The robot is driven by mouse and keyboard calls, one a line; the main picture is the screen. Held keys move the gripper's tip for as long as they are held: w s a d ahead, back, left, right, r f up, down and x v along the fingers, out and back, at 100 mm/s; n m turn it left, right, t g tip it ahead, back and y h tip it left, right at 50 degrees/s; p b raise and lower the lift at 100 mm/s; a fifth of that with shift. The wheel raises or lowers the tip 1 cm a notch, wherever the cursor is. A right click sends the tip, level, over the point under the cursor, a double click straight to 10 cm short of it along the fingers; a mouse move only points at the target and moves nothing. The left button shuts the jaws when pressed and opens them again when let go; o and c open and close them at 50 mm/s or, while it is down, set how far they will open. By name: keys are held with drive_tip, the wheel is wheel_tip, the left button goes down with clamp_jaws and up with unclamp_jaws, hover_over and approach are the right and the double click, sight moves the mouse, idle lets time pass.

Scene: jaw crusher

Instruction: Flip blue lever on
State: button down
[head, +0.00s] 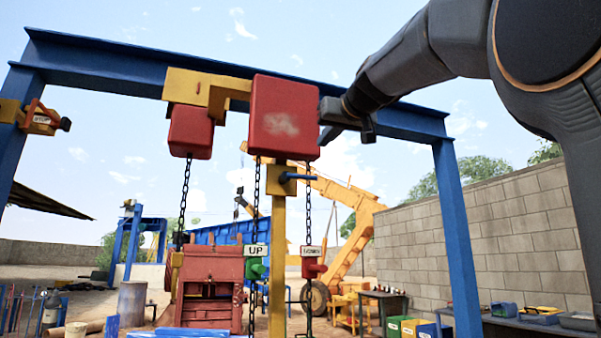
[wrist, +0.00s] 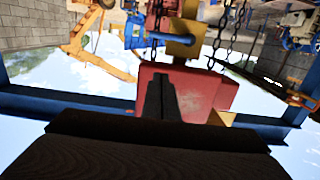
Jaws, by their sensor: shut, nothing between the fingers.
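The blue lever (head: 302,177) sticks out to the right, roughly level, from a yellow block (head: 281,181) on a yellow post. It lies just below the red hoist box (head: 284,113). My gripper (head: 325,141) is shut and empty, at the right side of the red box, above and right of the lever, apart from it. In the wrist view the scene is upside down. There the shut fingers (wrist: 160,80) cover part of the red box (wrist: 203,88), and the blue lever (wrist: 172,38) shows across the yellow block (wrist: 184,46) beyond the fingertips.
A blue gantry beam (head: 110,68) spans overhead. A red crusher (head: 209,283) and a yellow crane (head: 352,238) stand behind. Open air surrounds the lever's right end.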

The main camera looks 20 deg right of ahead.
idle(0.3)
drive_tip(key=w+p, duration=0.4)
drive_tip(key=w, duration=0.6)
drive_tip(key=shift+f+p, duration=0.15)
drive_tip(key=shift+p, duration=0.15)
drive_tip(key=shift+w+f, duration=0.2)
drive_tip(key=shift+f, duration=0.85)
drive_tip(key=shift+w+f, duration=0.2)
drive_tip(key=shift+f, duration=0.8)
drive_tip(key=shift+d, duration=0.15)
